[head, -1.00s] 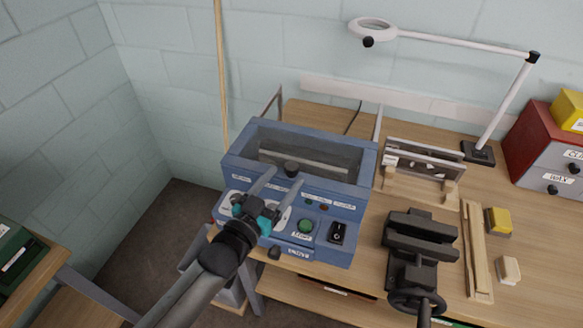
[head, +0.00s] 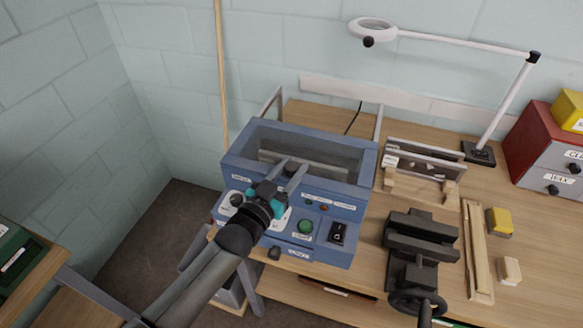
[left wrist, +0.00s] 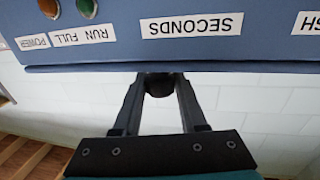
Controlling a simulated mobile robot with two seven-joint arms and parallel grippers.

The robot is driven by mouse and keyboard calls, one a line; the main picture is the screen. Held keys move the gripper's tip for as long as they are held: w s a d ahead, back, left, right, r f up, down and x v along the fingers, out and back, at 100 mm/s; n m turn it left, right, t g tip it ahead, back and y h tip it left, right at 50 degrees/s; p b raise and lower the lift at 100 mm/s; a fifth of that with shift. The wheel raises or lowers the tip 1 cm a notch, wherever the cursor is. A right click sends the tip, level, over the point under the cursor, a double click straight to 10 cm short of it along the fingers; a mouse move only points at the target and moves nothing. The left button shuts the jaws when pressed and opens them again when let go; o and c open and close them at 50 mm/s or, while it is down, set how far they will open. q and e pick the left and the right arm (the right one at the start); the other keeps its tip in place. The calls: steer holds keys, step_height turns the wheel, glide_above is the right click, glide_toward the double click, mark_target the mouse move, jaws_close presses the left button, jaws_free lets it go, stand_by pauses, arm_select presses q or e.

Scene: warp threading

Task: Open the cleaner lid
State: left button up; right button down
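The cleaner (head: 290,230) is a blue box at the front left of the bench, with labels, a green button and a dark switch on its sloped front. Its lid (head: 330,155) looks like a grey see-through panel and lies down on top. A black knob (head: 291,167) sits at the lid's front edge. My left gripper (head: 293,170) reaches over the front panel with its fingers apart, around the knob. In the left wrist view the knob (left wrist: 160,84) is between the two fingers; whether they touch it is unclear. My right gripper is not in view.
A black vise (head: 420,245) stands right of the cleaner. A wooden frame (head: 422,175), a lamp (head: 480,150) and a red drawer cabinet (head: 545,150) are farther right and back. A wooden pole (head: 222,80) leans against the wall behind. A green case (head: 20,255) is at the left.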

arm_select(q)
jaws_close()
stand_by(0.9)
